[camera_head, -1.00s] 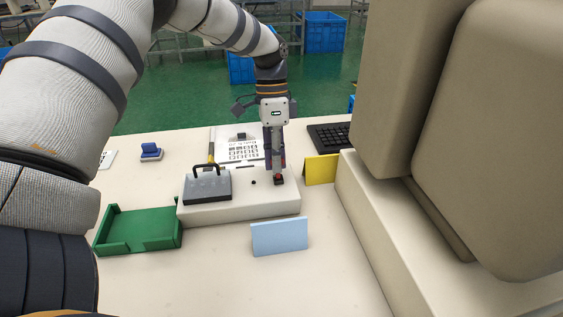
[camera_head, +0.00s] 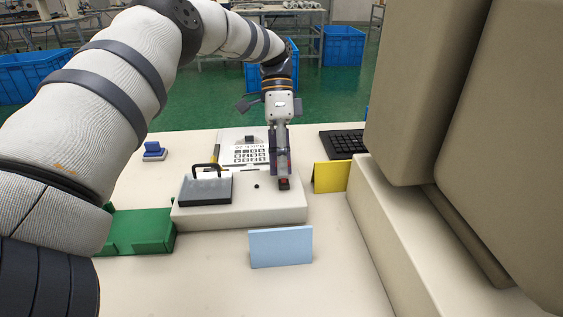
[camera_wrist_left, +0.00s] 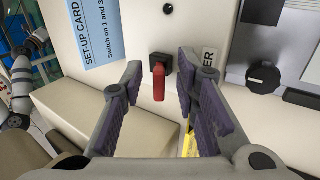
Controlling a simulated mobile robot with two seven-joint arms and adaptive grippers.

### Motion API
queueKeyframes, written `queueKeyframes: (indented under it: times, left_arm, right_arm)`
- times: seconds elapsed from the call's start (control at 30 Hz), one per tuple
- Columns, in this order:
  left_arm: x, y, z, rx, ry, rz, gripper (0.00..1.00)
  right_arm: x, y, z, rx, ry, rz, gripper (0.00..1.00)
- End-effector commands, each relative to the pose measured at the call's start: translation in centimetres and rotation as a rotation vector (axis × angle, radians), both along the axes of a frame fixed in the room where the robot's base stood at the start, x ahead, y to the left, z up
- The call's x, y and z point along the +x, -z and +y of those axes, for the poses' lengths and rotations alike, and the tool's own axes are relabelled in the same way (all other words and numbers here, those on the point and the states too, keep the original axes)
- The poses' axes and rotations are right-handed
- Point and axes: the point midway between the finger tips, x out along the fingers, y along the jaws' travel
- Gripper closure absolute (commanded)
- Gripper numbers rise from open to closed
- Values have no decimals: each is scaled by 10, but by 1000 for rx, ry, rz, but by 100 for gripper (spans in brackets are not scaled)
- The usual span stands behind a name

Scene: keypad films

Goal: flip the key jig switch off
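The key jig (camera_head: 240,214) is a low off-white box on the table in the head view. Its switch (camera_head: 284,184) has a red lever on a black base near the right end. In the left wrist view the red lever (camera_wrist_left: 158,82) shows clearly. My left gripper (camera_head: 282,172) hangs pointing down over the switch. In the left wrist view its purple-padded fingers (camera_wrist_left: 158,92) are apart, with the lever seen in the gap between them. Nothing is held. I cannot tell whether a finger touches the lever. My right gripper is not in view.
A grey block with a black handle (camera_head: 205,188) sits on the jig's left part. A light blue card (camera_head: 280,247) stands in front, a yellow card (camera_head: 331,177) at right. A green tray (camera_head: 140,232) is at left. A large beige body (camera_head: 420,90) fills the right side.

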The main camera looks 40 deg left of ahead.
Motion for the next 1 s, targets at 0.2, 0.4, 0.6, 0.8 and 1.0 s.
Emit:
queueKeyframes:
  times: [0.2,0.4,0.6,0.8,1.0]
  left_arm:
    - [1,-24,0,1,0,-5,72]
    - [1,-74,0,2,0,-4,72]
    - [0,-98,0,1,0,-1,72]
    - [0,-101,0,0,0,0,72]
    - [5,-104,-19,110,-141,43,55]
  right_arm:
    - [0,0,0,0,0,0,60]
    - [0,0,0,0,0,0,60]
    - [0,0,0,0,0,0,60]
    - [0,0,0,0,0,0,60]
    - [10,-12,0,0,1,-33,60]
